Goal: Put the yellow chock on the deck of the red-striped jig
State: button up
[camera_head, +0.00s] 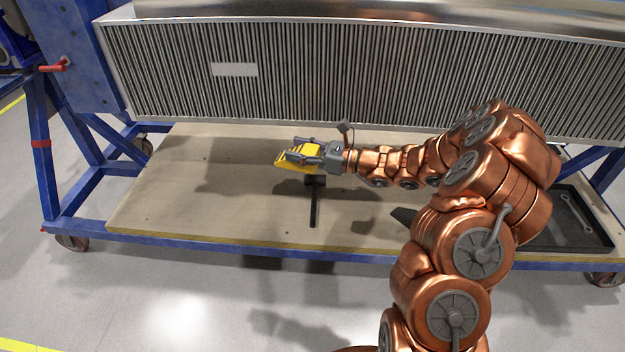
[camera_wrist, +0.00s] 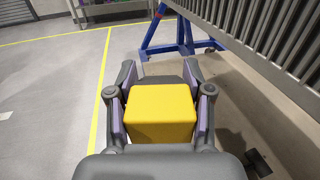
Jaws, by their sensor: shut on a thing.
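The yellow chock (camera_head: 293,160) is held in my gripper (camera_head: 302,156), whose fingers are shut on its two sides. In the wrist view the chock (camera_wrist: 160,113) sits between the fingers (camera_wrist: 158,95), and its face toward the camera is plain yellow. The red-striped jig has a blue frame with a red band (camera_head: 40,144) on its left leg. Its deck (camera_head: 180,205) is a pale wooden board low in the frame. In the head view the chock overlaps the middle of the deck. Its height above the deck is hard to tell.
A ribbed metal radiator block (camera_head: 330,75) hangs over the deck's back part. A dark T-shaped piece (camera_head: 315,205) shows below my gripper. A black tray (camera_head: 575,225) with a wrench is at the right. The deck's left part looks clear, apart from shadows.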

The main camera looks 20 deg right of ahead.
jog(key=f+b, duration=0.2)
jog(key=d+f+b, duration=0.1)
jog(key=f+b, duration=0.1)
jog(key=f, duration=0.1)
jog(key=f+b, duration=0.2)
jog(key=b, duration=0.1)
jog(key=shift+w+d+f, duration=0.15)
jog(key=shift+w+f, duration=0.1)
jog(key=shift+w, duration=0.05)
jog(key=m+t+h+b, duration=0.6)
jog(key=h+b, duration=0.2)
jog(key=b, duration=0.2)
send_over(370, 219)
notch_tip(370, 219, down, 22)
jog(key=f, duration=0.1)
notch_tip(370, 219, down, 9)
jog(key=b, duration=0.4)
jog(key=shift+w, duration=0.1)
jog(key=shift+r, duration=0.15)
jog(key=o, duration=1.4)
